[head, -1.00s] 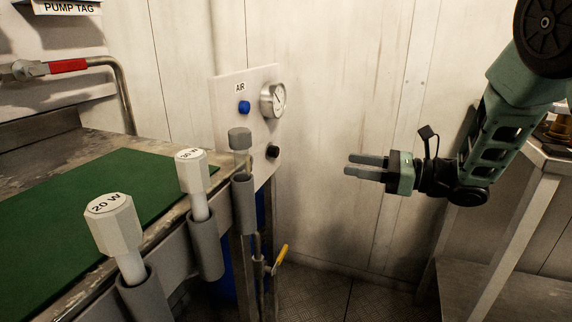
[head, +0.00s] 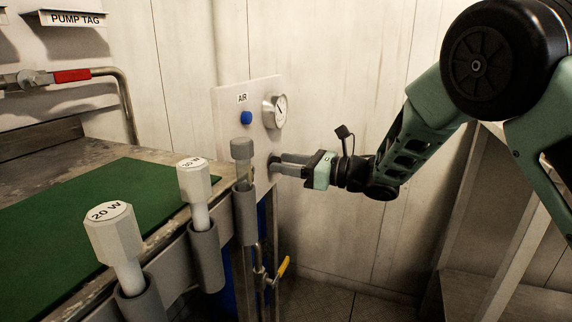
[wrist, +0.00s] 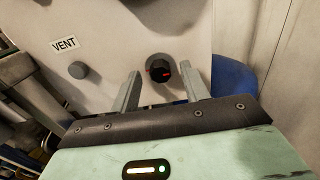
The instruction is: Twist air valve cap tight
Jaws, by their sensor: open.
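A white panel (head: 228,112) on the wall carries a blue cap (head: 246,118) beside an AIR label (head: 242,98). A black knob with red marks (wrist: 159,66) is on the panel in the wrist view. My gripper (head: 278,164) is open, reaching left to the lower right part of the panel in the head view. In the wrist view its two fingers (wrist: 161,82) are apart, and the black knob lies between and just beyond their tips. Whether they touch it I cannot tell. The fingers largely hide the knob in the head view.
A gauge (head: 274,110) sits above my gripper. A grey knob (wrist: 78,70) is near a VENT label (wrist: 64,44). Several capped sticks in grey holders, one labelled 20 W (head: 112,232), line the bench with a green mat (head: 60,225). A yellow-handled valve (head: 283,267) is below.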

